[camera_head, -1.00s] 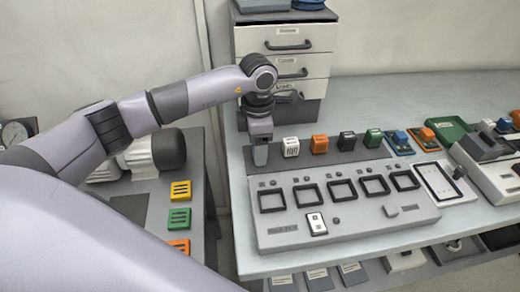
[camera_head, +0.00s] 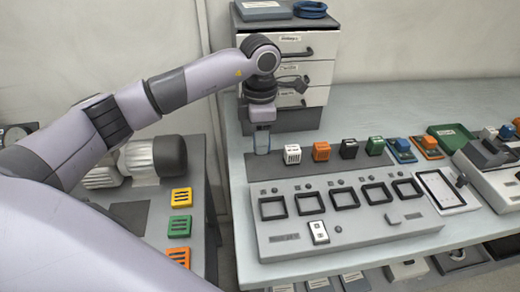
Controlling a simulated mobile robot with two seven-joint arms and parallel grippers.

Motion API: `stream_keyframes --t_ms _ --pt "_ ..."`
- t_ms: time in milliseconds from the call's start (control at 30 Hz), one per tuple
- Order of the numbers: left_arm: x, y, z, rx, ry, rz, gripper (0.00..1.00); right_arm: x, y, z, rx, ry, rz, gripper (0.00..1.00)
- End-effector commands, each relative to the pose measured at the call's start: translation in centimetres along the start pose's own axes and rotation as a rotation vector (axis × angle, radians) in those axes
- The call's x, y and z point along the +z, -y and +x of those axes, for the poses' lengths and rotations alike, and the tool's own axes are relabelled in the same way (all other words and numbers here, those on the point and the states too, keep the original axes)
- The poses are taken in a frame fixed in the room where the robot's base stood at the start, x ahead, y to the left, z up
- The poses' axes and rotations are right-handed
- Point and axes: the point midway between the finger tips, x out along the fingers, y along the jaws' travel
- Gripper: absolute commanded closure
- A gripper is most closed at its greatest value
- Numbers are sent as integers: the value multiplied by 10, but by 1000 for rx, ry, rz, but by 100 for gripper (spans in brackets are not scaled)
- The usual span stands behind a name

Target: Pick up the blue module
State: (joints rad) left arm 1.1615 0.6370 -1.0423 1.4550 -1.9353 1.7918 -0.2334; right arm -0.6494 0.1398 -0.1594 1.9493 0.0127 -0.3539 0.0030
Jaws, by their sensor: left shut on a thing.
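My left gripper (camera_head: 262,142) hangs pointing down over the left end of the dark strip (camera_head: 262,168) at the back of the grey test panel. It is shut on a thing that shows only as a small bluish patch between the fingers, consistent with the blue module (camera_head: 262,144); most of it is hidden. To its right on the strip stand a white module (camera_head: 292,154), an orange one (camera_head: 321,151), a black one (camera_head: 349,149) and a green one (camera_head: 375,146). My right gripper is not in view.
The panel (camera_head: 340,238) has several empty square frames in front of the strip. A drawer cabinet (camera_head: 312,72) stands close behind the gripper. Small blue (camera_head: 389,152) and orange trays and a green tray (camera_head: 450,136) lie to the right. A side table with yellow, green and orange pieces is at left.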

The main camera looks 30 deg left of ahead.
Motion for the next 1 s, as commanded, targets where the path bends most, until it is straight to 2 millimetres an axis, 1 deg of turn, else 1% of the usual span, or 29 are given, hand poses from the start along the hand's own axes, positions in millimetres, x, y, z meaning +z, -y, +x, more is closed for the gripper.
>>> stream_keyframes --t_ms 33,300,400,500,600,733,867,1000 --pt "1 -1 -15 5 5 2 95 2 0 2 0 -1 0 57" --pt "1 0 -90 4 5 1 95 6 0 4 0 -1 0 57" --pt "1 0 -112 3 3 1 95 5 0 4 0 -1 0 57" --pt "0 0 -129 2 2 1 95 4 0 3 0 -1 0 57" --pt "0 0 -140 2 0 1 95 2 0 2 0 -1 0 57" --pt "0 0 -148 1 0 1 95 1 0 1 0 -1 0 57" --pt "1 1 -149 1 0 6 95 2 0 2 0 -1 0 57" --pt "5 5 -145 2 1 23 95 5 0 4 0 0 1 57"
